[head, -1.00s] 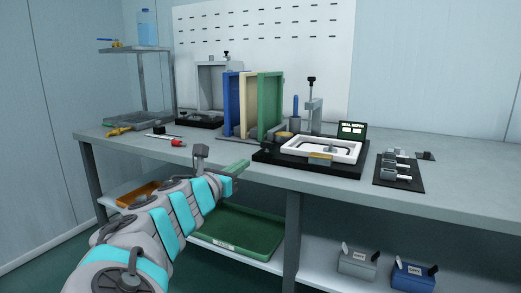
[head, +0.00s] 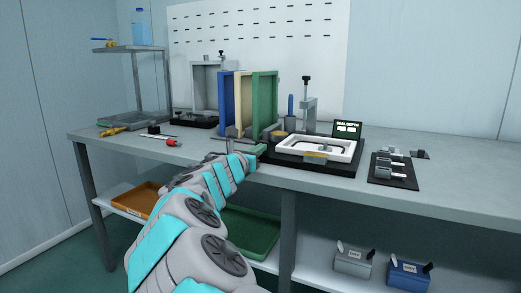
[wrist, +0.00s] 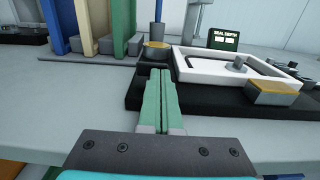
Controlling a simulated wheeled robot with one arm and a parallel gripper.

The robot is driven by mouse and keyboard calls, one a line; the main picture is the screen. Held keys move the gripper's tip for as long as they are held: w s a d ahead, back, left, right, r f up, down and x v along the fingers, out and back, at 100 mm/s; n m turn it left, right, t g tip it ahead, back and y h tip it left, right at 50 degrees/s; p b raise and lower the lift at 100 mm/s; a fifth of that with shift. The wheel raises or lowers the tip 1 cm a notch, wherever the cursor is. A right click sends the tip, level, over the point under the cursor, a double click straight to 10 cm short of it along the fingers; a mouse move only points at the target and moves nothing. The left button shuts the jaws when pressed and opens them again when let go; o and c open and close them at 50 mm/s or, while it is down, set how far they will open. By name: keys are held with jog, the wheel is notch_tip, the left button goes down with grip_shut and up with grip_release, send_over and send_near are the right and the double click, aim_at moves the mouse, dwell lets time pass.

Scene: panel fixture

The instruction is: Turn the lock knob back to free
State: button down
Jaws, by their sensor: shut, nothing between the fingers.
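A black fixture base (head: 310,168) on the bench carries a white rectangular frame (head: 347,150); both also show in the wrist view, the base (wrist: 215,101) and the frame (wrist: 215,75). A small grey knob-like post (wrist: 238,64) stands inside the frame, and a grey block with a tan top (wrist: 270,93) sits at its front edge. I cannot tell for certain which part is the lock knob or how it is turned. My gripper (head: 261,149) is shut and empty at the base's left end. Its green fingers (wrist: 160,74) cover part of that end in the wrist view.
Blue, cream and green upright panels (head: 265,103) stand behind my gripper. A tan-topped grey pot (wrist: 157,51) stands just beyond the fingers. A seal depth display (head: 347,129) is behind the frame. A black clamp plate (head: 392,172) lies right. The bench front is clear.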

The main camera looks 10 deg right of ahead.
jog(key=shift+w+d, duration=0.25)
jog(key=shift+w, duration=0.05)
jog(key=shift+r, duration=0.1)
jog(key=shift+s+d+r+p, duration=0.1)
jog(key=shift+d+r+p, duration=0.25)
jog(key=shift+p, duration=0.8)
jog(key=shift+d+f+p, duration=0.15)
jog(key=shift+d+p, duration=0.15)
jog(key=shift+p, duration=0.5)
jog(key=shift+d+f, duration=0.1)
jog(key=shift+f, duration=0.2)
